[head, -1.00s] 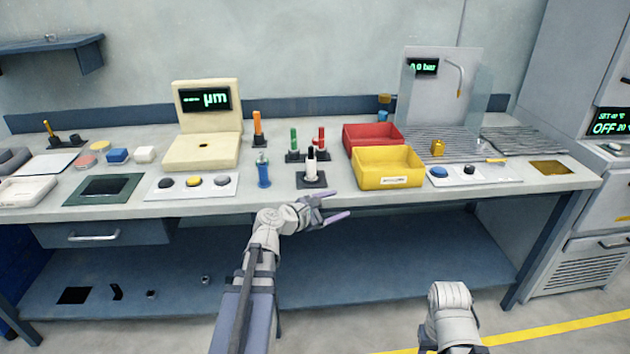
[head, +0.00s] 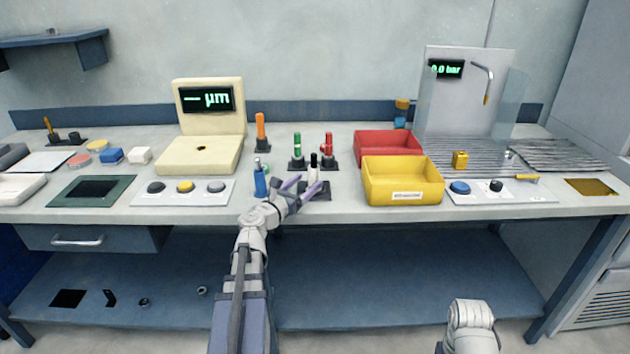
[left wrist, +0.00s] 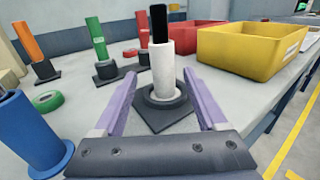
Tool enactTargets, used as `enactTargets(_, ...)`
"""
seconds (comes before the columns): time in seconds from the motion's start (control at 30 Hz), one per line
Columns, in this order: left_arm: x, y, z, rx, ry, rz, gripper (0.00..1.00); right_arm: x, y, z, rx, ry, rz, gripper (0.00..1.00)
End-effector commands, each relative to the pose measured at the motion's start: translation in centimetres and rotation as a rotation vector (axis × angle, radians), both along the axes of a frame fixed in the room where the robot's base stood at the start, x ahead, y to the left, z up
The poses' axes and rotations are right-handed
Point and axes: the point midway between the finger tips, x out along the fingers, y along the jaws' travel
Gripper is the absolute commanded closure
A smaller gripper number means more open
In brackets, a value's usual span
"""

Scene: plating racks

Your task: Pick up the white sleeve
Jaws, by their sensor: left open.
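The white sleeve (left wrist: 162,71) stands upright around a black post on a dark square base (left wrist: 168,112) in the left wrist view. In the head view the white sleeve (head: 312,173) is small and partly covered by my gripper. My left gripper (head: 305,187) is open at the bench's front edge. In the left wrist view its two purple fingers (left wrist: 160,100) lie to either side of the sleeve's lower part, with the sleeve between or just beyond their tips. I cannot tell whether they touch it. My right gripper is not in view; only part of my right arm shows.
A blue sleeve (head: 260,180) stands close on the left. Green (head: 297,148), red (head: 328,148) and orange (head: 260,130) sleeves stand behind. A yellow bin (head: 402,187) is close on the right, with a red bin (head: 385,147) behind it. A green ring (left wrist: 47,101) lies near the blue sleeve.

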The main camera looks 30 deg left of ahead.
Motion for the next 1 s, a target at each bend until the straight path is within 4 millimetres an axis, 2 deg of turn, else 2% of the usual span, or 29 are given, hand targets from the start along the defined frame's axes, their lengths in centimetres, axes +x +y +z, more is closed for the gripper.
enactTargets(0.13, 1.8, 0.0, 0.0, 0.001, 0.0, -0.001, 0.26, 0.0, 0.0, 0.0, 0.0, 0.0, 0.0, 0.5)
enactTargets(0.43, 3.0, -0.3, 0.2, 0.002, 0.001, -0.002, 0.26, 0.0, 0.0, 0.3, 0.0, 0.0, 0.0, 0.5)
enactTargets(0.73, 7.1, -0.6, 0.5, 0.002, 0.001, -0.001, 0.26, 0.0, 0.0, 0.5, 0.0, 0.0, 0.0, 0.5)
enactTargets(1.0, 7.1, -0.7, 0.5, 0.002, 0.001, -0.001, 0.28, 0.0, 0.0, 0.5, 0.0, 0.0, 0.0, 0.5)
